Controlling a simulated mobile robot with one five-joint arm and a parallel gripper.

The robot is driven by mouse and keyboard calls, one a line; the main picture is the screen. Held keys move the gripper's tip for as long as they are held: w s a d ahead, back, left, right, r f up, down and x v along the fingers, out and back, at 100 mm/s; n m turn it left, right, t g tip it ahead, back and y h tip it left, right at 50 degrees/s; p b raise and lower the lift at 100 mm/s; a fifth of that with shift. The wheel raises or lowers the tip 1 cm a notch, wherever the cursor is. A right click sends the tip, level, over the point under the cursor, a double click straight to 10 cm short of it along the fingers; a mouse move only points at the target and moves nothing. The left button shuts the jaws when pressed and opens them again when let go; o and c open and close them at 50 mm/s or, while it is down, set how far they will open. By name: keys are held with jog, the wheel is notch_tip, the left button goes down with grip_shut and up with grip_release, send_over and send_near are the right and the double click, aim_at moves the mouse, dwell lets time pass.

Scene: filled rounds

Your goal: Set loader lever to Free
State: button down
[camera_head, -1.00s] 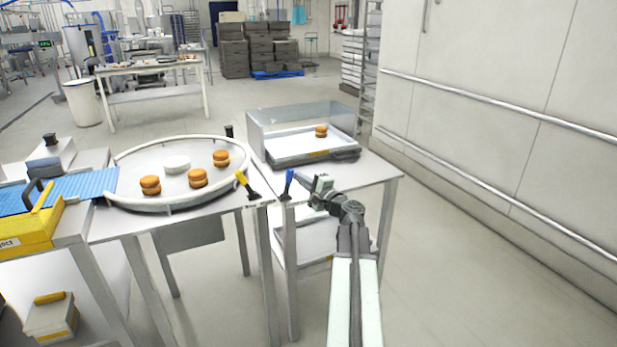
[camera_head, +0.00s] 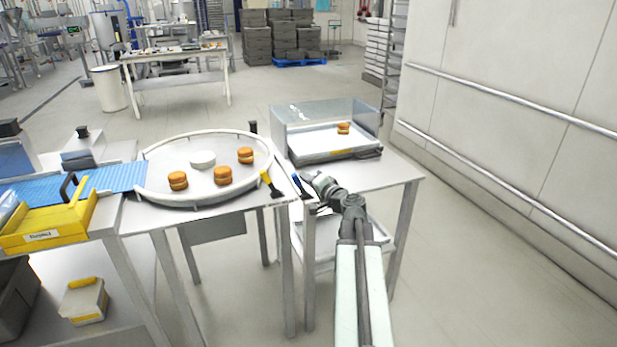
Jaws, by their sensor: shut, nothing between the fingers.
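Two small levers stand along the front edges of the tables: a blue lever (camera_head: 297,183) at the right table's left corner and a yellow lever (camera_head: 267,180) at the turntable's right front. I cannot read their labels, so I cannot tell which is the loader lever. Both lean to the left at the top. My gripper (camera_head: 309,178) is shut and empty, just right of the blue lever; it looks very close to it, but I cannot tell whether they touch.
A round turntable (camera_head: 147,188) carries several orange filled rounds and a white disc. A clear-walled tray (camera_head: 290,160) with one round stands on the right table (camera_head: 395,178). A yellow box (camera_head: 45,236) and blue belt (camera_head: 120,177) are at left. Open floor lies right.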

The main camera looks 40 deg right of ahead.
jog(key=shift+a, duration=0.2)
dwell(0.4)
jog(key=s+d+r+p, duration=0.1)
jog(key=d+r+p, duration=0.1)
jog(key=d, duration=0.2)
jog(key=s, duration=1)
jog(key=shift+a+r+p, duration=0.3)
jog(key=shift+a, duration=0.15)
